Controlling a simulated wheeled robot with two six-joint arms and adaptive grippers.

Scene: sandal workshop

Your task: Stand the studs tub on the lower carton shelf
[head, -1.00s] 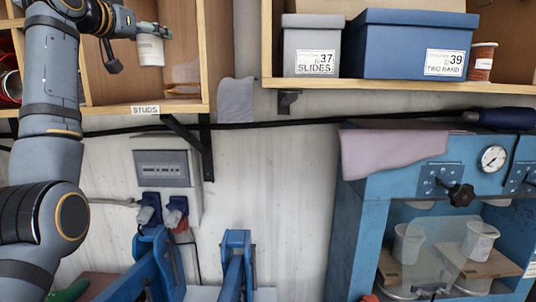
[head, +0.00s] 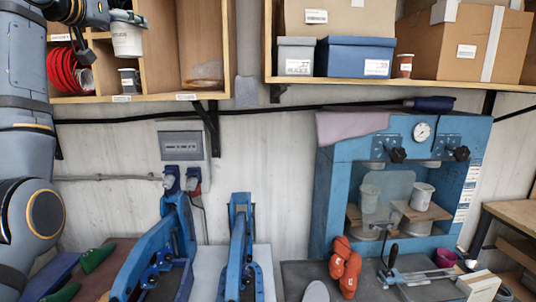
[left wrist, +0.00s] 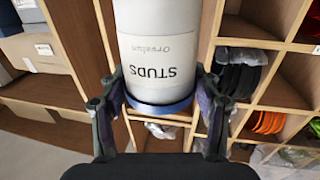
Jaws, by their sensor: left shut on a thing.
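The studs tub (head: 127,39) is white and hangs in my left gripper (head: 128,18) in front of the wooden pigeonhole shelving at the upper left. In the left wrist view the tub (left wrist: 160,50) fills the top middle, with its STUDS lettering upside down. The fingers (left wrist: 160,104) are shut on both sides of its blue-rimmed end. The carton shelf (head: 400,84) is a wooden board at the upper right, holding a grey box (head: 295,52), a blue box (head: 340,62), a small brown cup (head: 405,70) and large cartons (head: 468,62). My right gripper is not in view.
A pigeonhole (head: 185,96) with a label holds a clear bag. Red coils (head: 68,70) and a small tub (head: 130,82) stand in compartments to its left. A blue press (head: 335,160) stands below the carton shelf. Little free board shows between the brown cup and the cartons.

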